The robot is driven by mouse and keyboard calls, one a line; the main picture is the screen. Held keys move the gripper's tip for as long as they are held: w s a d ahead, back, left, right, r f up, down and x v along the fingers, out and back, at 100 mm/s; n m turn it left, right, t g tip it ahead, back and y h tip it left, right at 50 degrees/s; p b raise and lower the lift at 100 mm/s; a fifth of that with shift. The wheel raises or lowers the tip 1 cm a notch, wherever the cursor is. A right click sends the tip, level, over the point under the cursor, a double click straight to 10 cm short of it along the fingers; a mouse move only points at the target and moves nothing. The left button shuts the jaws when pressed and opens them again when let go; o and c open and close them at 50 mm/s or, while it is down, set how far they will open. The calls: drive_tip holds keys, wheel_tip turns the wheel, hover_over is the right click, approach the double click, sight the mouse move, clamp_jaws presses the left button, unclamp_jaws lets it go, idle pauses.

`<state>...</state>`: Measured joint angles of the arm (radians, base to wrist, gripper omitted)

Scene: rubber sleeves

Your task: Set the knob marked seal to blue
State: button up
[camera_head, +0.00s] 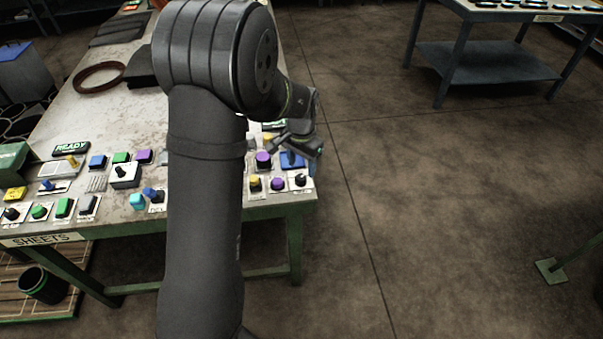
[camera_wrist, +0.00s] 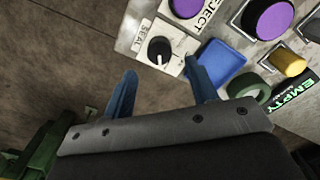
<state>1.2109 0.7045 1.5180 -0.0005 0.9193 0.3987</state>
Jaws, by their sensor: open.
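The knob marked seal (camera_wrist: 158,48) is black and round, on a white plate in the wrist view. A small white mark shows on its lower edge; the plate's position marks are too small to read. In the head view a black knob (camera_head: 300,179), apparently the same one, sits at the table's front right corner. My gripper (camera_wrist: 162,86) is open, its two blue fingers apart, with the knob beyond the gap between their tips and nothing held. In the head view my gripper (camera_head: 300,146) is above the right edge of the table.
A blue square piece (camera_wrist: 217,65) lies close beside the right finger. A purple button marked reject (camera_wrist: 186,7), a yellow knob (camera_wrist: 288,63) and a green ring-shaped part (camera_wrist: 250,96) are nearby.

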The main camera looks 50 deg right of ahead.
sight(302, 177)
drive_tip(key=shift+f, duration=2.25)
drive_tip(key=shift+c, duration=0.2)
drive_tip(key=c, duration=0.9)
